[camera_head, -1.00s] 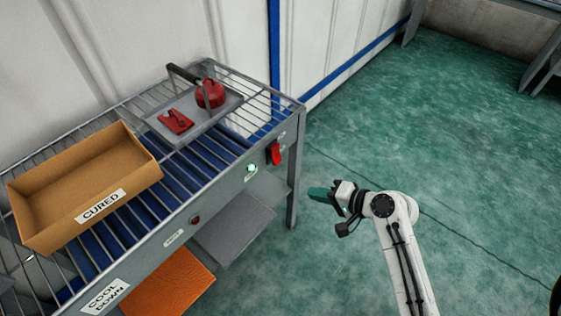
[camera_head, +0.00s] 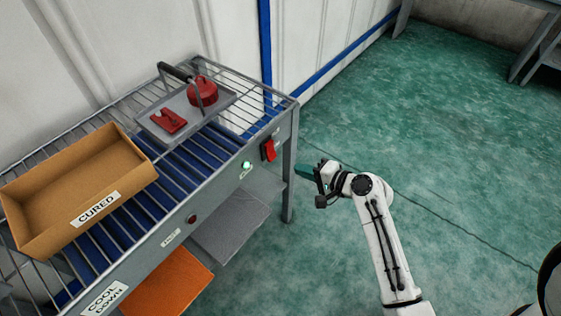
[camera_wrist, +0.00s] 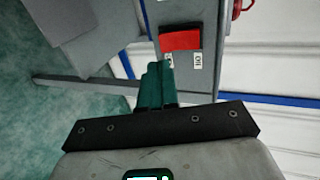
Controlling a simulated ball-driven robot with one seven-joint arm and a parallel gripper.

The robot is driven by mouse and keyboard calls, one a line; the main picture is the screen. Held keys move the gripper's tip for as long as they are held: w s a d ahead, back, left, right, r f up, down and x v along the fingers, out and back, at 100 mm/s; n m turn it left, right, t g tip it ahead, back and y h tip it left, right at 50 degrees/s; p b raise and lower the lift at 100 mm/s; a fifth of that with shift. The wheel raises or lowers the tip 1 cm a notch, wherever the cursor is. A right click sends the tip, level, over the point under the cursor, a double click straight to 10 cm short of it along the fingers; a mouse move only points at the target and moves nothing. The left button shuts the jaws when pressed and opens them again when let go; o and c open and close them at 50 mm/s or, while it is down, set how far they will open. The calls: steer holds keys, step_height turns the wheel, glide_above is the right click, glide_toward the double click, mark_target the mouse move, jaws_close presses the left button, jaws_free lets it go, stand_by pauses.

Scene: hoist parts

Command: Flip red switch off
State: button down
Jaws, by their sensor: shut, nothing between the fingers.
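The red switch (camera_head: 268,150) is on the front panel of the grey rack, near its right end. In the wrist view the red switch (camera_wrist: 180,40) shows just beyond my fingertips, with small labels below it, one reading "ON". My gripper (camera_head: 303,171) is shut and empty, to the right of the switch in the head view and pointing toward the rack. In the wrist view my gripper (camera_wrist: 159,68) shows its green fingers together, with a gap in the picture between them and the switch. Contact is not visible.
A green lamp (camera_head: 246,165) is lit left of the switch. The rack (camera_head: 215,175) carries a brown CURED box (camera_head: 128,195) and a grey tray (camera_head: 226,98) with red parts. Grey and orange panels extend below its front.

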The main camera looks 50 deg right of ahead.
mark_target(271, 151)
steer(key=x, duration=0.9)
steer(key=shift+s, duration=0.1)
steer(key=b, duration=0.1)
steer(key=t+b, duration=0.1)
steer(key=shift+w+f+b, duration=0.2)
steer(key=shift+w+b, duration=0.1)
steer(key=shift+s, duration=0.1)
